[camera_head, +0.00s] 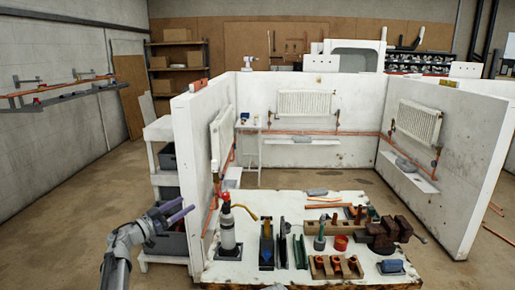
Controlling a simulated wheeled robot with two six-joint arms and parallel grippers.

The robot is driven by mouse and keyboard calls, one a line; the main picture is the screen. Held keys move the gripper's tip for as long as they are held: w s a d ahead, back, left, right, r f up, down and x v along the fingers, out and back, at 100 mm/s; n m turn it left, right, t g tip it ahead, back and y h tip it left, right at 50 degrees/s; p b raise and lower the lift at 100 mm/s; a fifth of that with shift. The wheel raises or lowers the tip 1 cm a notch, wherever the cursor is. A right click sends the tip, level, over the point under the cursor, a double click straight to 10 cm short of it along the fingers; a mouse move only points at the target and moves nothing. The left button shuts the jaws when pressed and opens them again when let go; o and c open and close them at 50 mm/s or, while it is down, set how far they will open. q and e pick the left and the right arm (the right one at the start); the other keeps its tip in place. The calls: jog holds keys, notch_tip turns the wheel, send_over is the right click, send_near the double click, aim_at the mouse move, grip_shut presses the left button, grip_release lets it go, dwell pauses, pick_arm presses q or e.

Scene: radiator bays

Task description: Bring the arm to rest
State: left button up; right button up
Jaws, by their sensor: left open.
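My left arm (122,243) comes in from the lower left. Its gripper (180,210) is open, with the jaws pointing right and slightly up. It is in the air left of the workbench (300,205), in front of the grey bins, and holds nothing that I can see. The gripper is apart from the bench and from the torch bottle (228,235) at the bench's left end. My right gripper does not show.
Shelves with grey bins (168,244) are left of the bench. Floor at far left is clear.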

pick_arm(q)
jog(key=s+d+f+n+g+y, duration=0.2)
jog(key=s+d+f+n+y, duration=0.25)
jog(key=f+y, duration=0.3)
jog(key=s+d+f+n+g+y, duration=0.2)
jog(key=s+d+f+n+y, duration=0.1)
jog(key=s+f+n+y, duration=0.4)
jog(key=s+d+f+m+g, duration=0.2)
jog(key=s+d+g, duration=0.1)
jog(key=s, duration=0.4)
jog(key=s+d+f+m+g, duration=0.2)
jog(key=s+d+f+g, duration=0.1)
jog(key=s, duration=0.5)
jog(key=s+d+f+m+g+h+p, duration=0.1)
jog(key=s+d+f+m+g, duration=0.1)
jog(key=s+d, duration=0.4)
jog(key=s+f+g, duration=0.1)
jog(key=s+g, duration=0.1)
jog(key=shift+s+d+m+g, duration=0.15)
jog(key=shift+d+m+g, duration=0.05)
jog(key=shift+m+g, duration=0.2)
